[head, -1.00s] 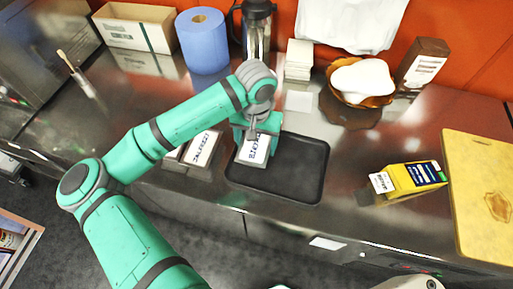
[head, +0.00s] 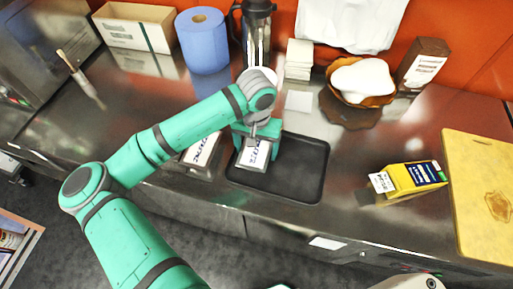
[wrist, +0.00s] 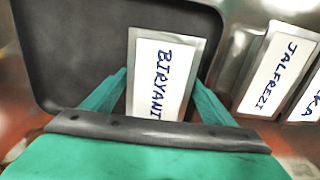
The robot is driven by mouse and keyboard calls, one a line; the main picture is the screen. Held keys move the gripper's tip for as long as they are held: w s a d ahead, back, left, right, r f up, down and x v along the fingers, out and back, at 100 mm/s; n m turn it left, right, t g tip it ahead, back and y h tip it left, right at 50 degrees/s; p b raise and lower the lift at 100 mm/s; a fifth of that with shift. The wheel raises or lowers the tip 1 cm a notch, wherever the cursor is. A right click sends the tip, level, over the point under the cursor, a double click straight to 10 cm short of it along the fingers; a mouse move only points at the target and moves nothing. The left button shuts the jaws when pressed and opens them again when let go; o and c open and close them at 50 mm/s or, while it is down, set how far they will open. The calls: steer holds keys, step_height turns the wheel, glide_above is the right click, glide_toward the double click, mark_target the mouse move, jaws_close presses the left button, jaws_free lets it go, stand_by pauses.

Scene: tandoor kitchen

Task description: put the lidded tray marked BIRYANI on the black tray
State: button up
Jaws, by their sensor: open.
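The lidded tray marked BIRYANI (wrist: 161,75) has a white label and a grey rim. In the head view the same lidded tray (head: 254,155) lies at the left end of the black tray (head: 307,172). The black tray's dark floor (wrist: 75,50) also shows around it in the wrist view. My gripper (wrist: 160,92) is open, with one teal finger on each side of the BIRYANI tray. In the head view my gripper (head: 257,135) covers the far end of it. Whether the fingers touch its sides, I cannot tell.
A lidded tray marked JALFREZI (wrist: 280,75) stands left of the black tray in the head view, with another beside it. A yellow carton (head: 415,178) and a cutting board (head: 480,200) are to the right. The black tray's right part is clear.

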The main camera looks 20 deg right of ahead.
step_height(320, 180, up, 12)
stand_by(0.5)
stand_by(0.4)
